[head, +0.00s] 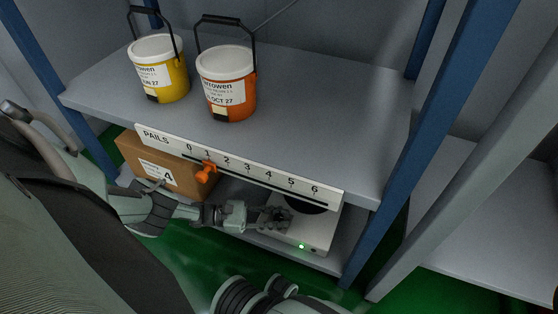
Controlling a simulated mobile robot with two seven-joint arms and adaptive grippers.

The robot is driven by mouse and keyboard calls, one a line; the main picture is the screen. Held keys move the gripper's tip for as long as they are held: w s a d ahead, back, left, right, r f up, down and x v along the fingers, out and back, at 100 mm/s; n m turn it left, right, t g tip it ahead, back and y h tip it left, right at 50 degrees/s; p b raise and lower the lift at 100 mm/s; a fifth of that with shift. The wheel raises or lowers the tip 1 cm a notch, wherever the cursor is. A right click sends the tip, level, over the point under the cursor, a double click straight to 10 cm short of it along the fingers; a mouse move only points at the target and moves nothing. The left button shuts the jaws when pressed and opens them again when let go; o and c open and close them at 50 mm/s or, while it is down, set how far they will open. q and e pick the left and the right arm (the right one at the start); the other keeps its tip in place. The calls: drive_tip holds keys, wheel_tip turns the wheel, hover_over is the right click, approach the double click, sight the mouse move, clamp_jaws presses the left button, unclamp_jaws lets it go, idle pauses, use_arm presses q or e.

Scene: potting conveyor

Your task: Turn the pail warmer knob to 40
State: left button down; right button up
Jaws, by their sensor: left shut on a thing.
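The pail warmer (318,232) is a white box on the lower shelf, with a dark round plate on top and a lit green light (301,246) on its front. My left gripper (277,216) reaches in from the left and is shut at the warmer's left front, on what seems to be its knob. The fingers hide the knob, so its pointer and scale cannot be read. My right gripper is not in view.
A yellow pail (160,75) and an orange pail (228,90) stand on the upper shelf (325,115). Below its edge runs a PAILS scale strip (262,182) with an orange slider (206,172) near 1. A cardboard box (160,160) is left of the warmer. Blue posts (420,120) flank the shelves.

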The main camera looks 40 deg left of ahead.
sight(279, 217)
use_arm(q)
drive_tip(key=shift+a, duration=0.1)
idle(0.5)
drive_tip(key=c, duration=1.3)
unclamp_jaws()
drive_tip(key=shift+r, duration=0.1)
drive_tip(key=shift+w+a+r, duration=0.1)
drive_tip(key=shift+r, duration=0.25)
wheel_tip(279, 217, up, 2)
drive_tip(key=shift+r, duration=3.6)
